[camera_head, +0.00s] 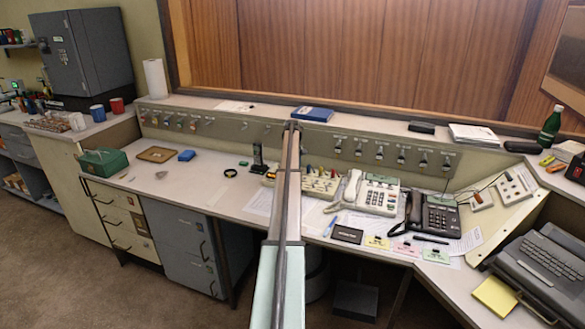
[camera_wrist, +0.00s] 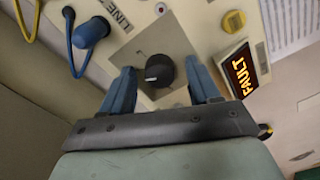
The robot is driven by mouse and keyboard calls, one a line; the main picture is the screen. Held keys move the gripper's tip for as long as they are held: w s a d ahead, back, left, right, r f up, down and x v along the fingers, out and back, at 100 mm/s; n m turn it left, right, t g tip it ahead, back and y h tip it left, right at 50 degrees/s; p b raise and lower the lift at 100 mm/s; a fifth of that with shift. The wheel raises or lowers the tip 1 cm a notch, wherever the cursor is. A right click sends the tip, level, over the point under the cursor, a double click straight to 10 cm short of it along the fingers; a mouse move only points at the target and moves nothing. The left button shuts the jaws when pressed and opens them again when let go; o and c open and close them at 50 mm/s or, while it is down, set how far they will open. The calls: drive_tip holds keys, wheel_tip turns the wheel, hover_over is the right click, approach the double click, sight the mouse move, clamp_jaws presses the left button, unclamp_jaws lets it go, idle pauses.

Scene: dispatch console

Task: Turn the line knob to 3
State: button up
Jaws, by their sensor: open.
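The line knob (camera_wrist: 159,72) is a round black knob with a pale pointer mark, on a grey square plate (camera_wrist: 125,60) near the printed word LINE (camera_wrist: 119,18). The mark points to the left in the wrist view. My gripper (camera_wrist: 163,85) is open, with one blue finger on each side of the knob and a gap visible at both sides. No numerals around the knob can be read. In the head view my arm crosses the middle and hides part of the console panel (camera_head: 318,184), so the knob cannot be made out there.
A lit FAULT indicator (camera_wrist: 240,70) is right of the fingers. A blue plug (camera_wrist: 89,33) with a cable and a yellow cable (camera_wrist: 28,28) are at the upper left. In the head view a white telephone (camera_head: 370,194) and a black telephone (camera_head: 433,213) stand right of my arm.

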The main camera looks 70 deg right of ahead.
drive_tip(key=shift+c, duration=0.2)
drive_tip(key=c, duration=1)
drive_tip(key=shift+m, duration=0.4)
drive_tip(key=m, duration=0.4)
drive_tip(key=shift+m, duration=2.5)
drive_tip(key=o, duration=1)
drive_tip(key=shift+o, duration=0.2)
